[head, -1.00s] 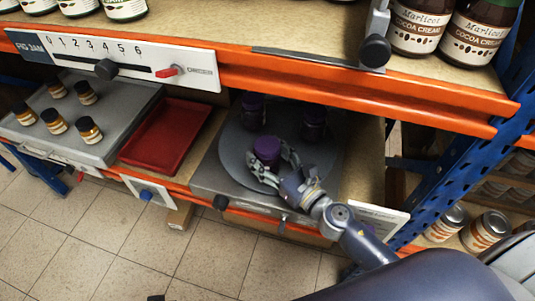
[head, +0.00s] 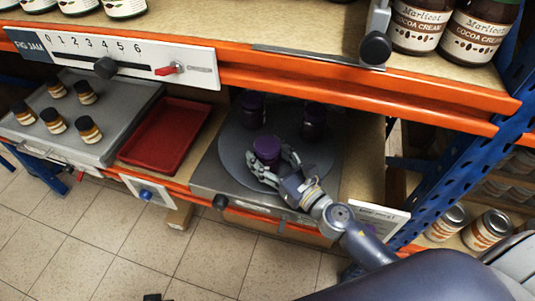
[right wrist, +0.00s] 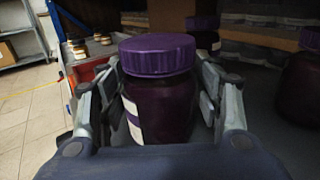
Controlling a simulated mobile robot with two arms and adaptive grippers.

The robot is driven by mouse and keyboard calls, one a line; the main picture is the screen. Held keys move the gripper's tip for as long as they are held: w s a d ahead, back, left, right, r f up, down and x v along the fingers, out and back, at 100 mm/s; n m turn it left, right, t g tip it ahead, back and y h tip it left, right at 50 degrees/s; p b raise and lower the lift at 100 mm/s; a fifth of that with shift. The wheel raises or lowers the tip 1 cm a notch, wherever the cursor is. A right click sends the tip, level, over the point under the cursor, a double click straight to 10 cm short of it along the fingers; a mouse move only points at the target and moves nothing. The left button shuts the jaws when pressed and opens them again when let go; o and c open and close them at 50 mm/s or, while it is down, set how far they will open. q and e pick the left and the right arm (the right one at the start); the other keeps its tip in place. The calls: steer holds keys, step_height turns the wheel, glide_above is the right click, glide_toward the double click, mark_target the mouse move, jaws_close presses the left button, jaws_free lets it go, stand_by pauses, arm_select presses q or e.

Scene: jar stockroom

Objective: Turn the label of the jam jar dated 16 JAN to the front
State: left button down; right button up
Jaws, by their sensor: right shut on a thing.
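A dark jam jar with a purple lid (head: 267,147) stands at the front of the round grey turntable (head: 236,165). My right gripper (head: 268,170) is shut on it from the front right. In the right wrist view the held jar (right wrist: 165,95) is upright between the fingers, and a strip of white label shows at its left edge; no date is readable. Two more purple-lidded jars stand behind on the turntable, one at the back left (head: 252,105) and one at the back right (head: 314,118). My left gripper is not in view.
A red tray (head: 165,136) lies left of the turntable. Several small amber jars (head: 53,120) stand on a grey platform at far left. The orange shelf beam (head: 360,90) with larger jars hangs above. A blue upright (head: 440,170) stands at right.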

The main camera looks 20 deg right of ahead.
steer(key=o, duration=1.7)
steer(key=shift+o, duration=0.8)
steer(key=shift+f, duration=0.15)
steer(key=shift+w+r, duration=0.1)
steer(key=shift+r, duration=5.05)
